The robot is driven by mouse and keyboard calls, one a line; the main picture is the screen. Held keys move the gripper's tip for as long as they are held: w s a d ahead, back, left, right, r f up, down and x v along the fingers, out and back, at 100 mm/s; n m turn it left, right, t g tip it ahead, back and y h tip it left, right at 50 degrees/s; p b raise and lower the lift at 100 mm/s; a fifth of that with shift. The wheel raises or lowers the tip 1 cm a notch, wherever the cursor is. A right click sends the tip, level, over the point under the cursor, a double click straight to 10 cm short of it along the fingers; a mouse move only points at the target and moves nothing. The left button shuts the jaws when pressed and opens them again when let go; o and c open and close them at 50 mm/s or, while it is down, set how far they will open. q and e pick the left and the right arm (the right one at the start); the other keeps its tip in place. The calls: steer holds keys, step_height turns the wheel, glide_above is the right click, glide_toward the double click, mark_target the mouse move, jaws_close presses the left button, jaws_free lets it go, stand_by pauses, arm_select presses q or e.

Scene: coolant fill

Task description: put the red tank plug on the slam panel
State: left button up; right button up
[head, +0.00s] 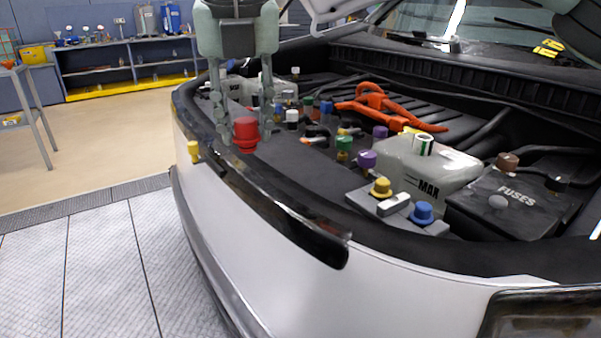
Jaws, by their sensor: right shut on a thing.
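The red tank plug (246,133) is between the fingertips of my right gripper (244,130), which comes down from the top of the head view and is shut on it. The plug is upright at the black slam panel (270,190) along the car's front edge. I cannot tell whether its underside touches the panel. The fingers hide part of the bay behind it. The pale coolant tank (420,172), marked MAX, stands to the right, and its neck (424,144) has no plug on it. My left gripper is not in view.
Several coloured caps stand in the bay behind the panel, including a green one (344,144) and a purple one (367,160). A yellow cap (381,187) and a blue cap (422,212) sit before the tank.

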steer(key=w+d+f, duration=0.2)
steer(key=w+d+f+p, duration=0.1)
steer(key=w+d+f, duration=0.1)
steer(key=d, duration=0.1)
steer(key=w+d+f, duration=0.2)
steer(key=d, duration=0.1)
steer(key=shift+w, duration=0.35)
step_height(320, 180, down, 4)
steer(key=shift+p, duration=0.45)
steer(key=shift+f, duration=0.1)
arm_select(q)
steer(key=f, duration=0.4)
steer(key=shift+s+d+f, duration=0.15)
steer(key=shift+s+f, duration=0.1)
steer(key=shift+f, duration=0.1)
